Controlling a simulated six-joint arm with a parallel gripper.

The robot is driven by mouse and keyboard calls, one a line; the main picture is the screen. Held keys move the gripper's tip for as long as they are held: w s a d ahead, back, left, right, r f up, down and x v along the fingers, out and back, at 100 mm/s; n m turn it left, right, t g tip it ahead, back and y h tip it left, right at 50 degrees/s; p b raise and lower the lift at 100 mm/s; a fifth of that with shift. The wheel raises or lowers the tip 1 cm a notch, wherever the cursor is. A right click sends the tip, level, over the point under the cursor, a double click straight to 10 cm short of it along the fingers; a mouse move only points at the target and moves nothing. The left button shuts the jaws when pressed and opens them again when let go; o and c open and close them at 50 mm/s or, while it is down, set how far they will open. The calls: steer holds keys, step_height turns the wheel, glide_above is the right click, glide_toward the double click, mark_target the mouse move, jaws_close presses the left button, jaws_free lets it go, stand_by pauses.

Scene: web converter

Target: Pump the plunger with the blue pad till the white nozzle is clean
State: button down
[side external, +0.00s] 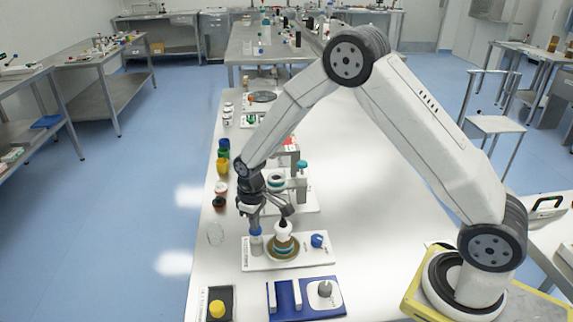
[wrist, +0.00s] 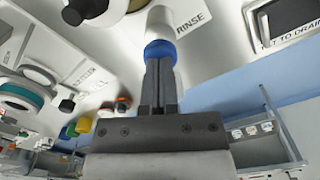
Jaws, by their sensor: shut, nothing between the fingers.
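The plunger (side external: 256,246) is a grey-white upright cylinder at the left of a white board, topped by a blue pad (side external: 255,232). In the wrist view the blue pad (wrist: 160,47) shows right at my fingertips, beside the word RINSE. My gripper (side external: 254,225) is shut and empty, pointing down directly above the pad. Its fingers (wrist: 160,62) overlap the pad in the wrist view; whether they press on it I cannot tell. The white nozzle (side external: 283,232) stands right of the plunger over a round brownish base. Its top is dark; any dirt is too small to judge.
A blue knob (side external: 317,241) sits at the board's right. Several coloured jars (side external: 223,153) line the left table edge. The table's right middle is clear.

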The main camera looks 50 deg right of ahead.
mark_target(259, 230)
steer(key=shift+f, duration=0.8)
steer(key=shift+r, duration=2.2)
steer(key=shift+r, duration=0.1)
steer(key=shift+r, duration=2.9)
steer(key=s+d+r+m+t, duration=0.2)
steer(key=s+m, duration=0.1)
steer(key=s, duration=1.5)
steer(key=shift+s+d+r+t, duration=0.15)
steer(key=shift+t, duration=0.15)
